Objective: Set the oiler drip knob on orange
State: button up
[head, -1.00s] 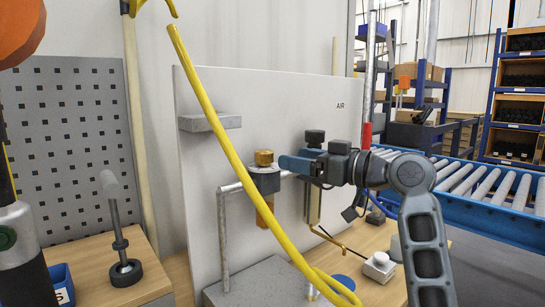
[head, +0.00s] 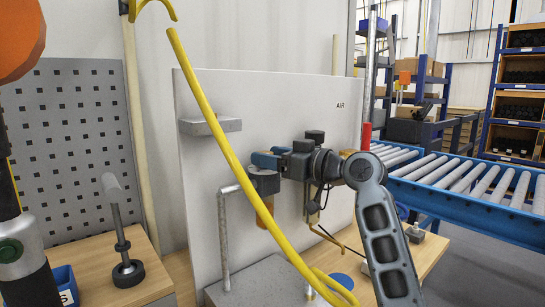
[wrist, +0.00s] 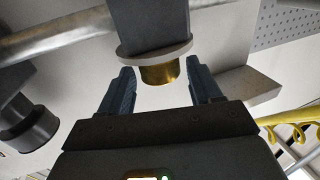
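The oiler (head: 265,183) is a dark block with an amber bowl (head: 264,215) below it, mounted on a pipe before the white panel. In the wrist view its brass drip knob (wrist: 160,72) sticks out from a pale collar, between my fingers. My gripper (wrist: 162,88) is open, with a visible gap on each side of the knob. In the head view my gripper (head: 264,160) is at the top of the oiler and hides the knob. I see no orange mark or scale on the oiler.
A black-knobbed unit (head: 314,136) stands right beside the oiler, close to my wrist; a dark knob (wrist: 30,125) shows in the wrist view. A yellow hose (head: 215,120) slants in front of the panel (head: 300,95). A grey ledge (head: 210,126) juts out at upper left.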

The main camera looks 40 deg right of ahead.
jog(key=c, duration=0.8)
jog(key=shift+a, duration=0.1)
